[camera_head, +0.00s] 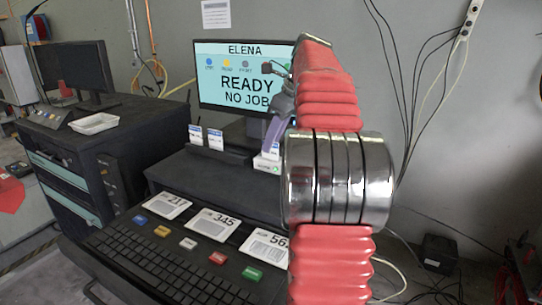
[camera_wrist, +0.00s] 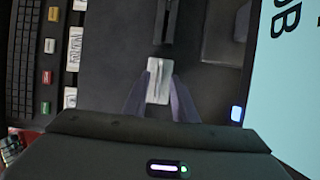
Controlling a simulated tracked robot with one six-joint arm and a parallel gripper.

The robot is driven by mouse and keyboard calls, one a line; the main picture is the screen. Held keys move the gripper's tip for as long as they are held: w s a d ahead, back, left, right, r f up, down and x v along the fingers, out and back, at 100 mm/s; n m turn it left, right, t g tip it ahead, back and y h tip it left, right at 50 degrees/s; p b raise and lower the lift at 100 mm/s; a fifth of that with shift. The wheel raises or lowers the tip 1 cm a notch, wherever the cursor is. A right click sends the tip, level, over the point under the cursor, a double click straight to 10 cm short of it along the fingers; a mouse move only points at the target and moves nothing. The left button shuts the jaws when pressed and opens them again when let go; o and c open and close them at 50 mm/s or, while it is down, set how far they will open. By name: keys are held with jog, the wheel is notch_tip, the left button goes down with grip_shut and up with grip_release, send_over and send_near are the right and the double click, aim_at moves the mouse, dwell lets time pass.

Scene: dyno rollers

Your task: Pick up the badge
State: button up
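A white badge (camera_head: 270,151) with a blue top edge stands in a small white holder (camera_head: 267,164) with a green light, below the monitor. In the wrist view the badge (camera_wrist: 158,76) shows as a thin upright strip over the pale holder (camera_wrist: 152,93). My gripper (camera_head: 273,138) is above and around it. In the wrist view the fingers of my gripper (camera_wrist: 159,88) lie on either side of the badge, apart, with visible gaps. Two similar badges stand on the ledge to the left, one (camera_head: 195,134) beside the other (camera_head: 215,139).
The monitor (camera_head: 240,80) reads "READY NO JOB" and stands close behind my arm. A keyboard (camera_head: 165,262), colored tags and numbered cards (camera_head: 212,223) lie in front. A dark cabinet with a white tray (camera_head: 94,124) stands at left.

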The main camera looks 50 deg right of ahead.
aim_at(270, 155)
jog(key=shift+x, duration=1.15)
grip_shut()
